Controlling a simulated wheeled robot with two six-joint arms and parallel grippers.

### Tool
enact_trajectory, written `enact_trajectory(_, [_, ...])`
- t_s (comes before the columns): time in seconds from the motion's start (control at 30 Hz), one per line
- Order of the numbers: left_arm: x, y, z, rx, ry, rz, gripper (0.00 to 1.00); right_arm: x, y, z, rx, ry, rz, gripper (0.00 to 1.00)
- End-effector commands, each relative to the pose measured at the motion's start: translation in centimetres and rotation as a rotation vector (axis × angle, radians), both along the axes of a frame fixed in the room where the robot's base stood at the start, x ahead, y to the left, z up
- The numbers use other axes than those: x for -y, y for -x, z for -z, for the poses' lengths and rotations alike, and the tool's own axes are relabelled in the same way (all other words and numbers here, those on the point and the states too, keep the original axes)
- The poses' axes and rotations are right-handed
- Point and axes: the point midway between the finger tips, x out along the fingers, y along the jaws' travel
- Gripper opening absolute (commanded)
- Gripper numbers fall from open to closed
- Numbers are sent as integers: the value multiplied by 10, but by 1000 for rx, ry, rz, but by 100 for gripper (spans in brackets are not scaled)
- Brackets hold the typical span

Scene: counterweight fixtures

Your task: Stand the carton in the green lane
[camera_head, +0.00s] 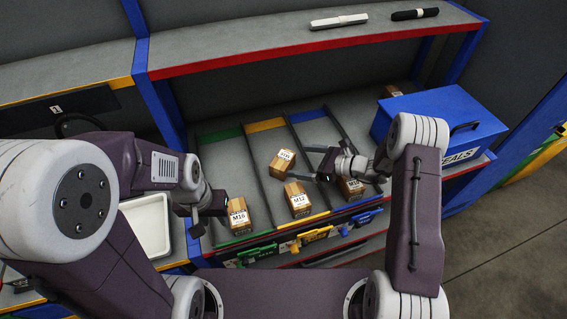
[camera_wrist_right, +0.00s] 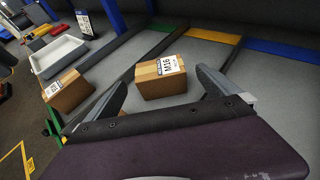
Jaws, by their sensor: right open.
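A brown carton labelled M16 (camera_wrist_right: 160,78) lies ahead of my right gripper (camera_head: 316,162), between the lines of its open fingers and apparently untouched. In the head view this carton (camera_head: 282,163) sits turned at an angle in the yellow-marked lane. The green lane (camera_head: 222,165) is at the left of the bay and bare toward the back. Another M16 carton (camera_head: 238,215) stands at its front end; it also shows in the right wrist view (camera_wrist_right: 66,93). My left gripper (camera_head: 208,204) is just left of that carton, its fingers unclear.
An M12 carton (camera_head: 298,201) stands at the front of the yellow lane. Another carton (camera_head: 351,188) is partly hidden under my right wrist. Low dividers separate the lanes. A blue box (camera_head: 440,118) stands at right, a white tray (camera_head: 148,222) at left, and a red-edged shelf (camera_head: 250,50) above.

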Motion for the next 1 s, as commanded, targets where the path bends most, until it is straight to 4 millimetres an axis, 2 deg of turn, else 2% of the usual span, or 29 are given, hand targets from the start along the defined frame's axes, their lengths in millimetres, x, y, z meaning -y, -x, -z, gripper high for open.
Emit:
enact_trajectory(0.23, [0, 0, 11, 0, 0, 0, 36, -29, -13, 15, 2, 2, -7, 100])
enact_trajectory(0.37, [0, 0, 11, 1, 0, 0, 36, -34, -16, 15, 2, 2, -6, 100])
enact_trajectory(0.63, [0, 0, 25, 0, 0, 0, 36, -71, -32, 34, 2, 2, -9, 100])
enact_trajectory(0.9, [0, 0, 24, 0, 0, 0, 36, -76, -36, 33, 2, 2, -6, 100])
enact_trajectory(0.93, [0, 0, 24, 0, 0, 0, 36, -76, -36, 33, 2, 2, -6, 94])
enact_trajectory(1.0, [0, 0, 24, 0, 0, 0, 36, -75, -35, 33, 2, 2, -6, 75])
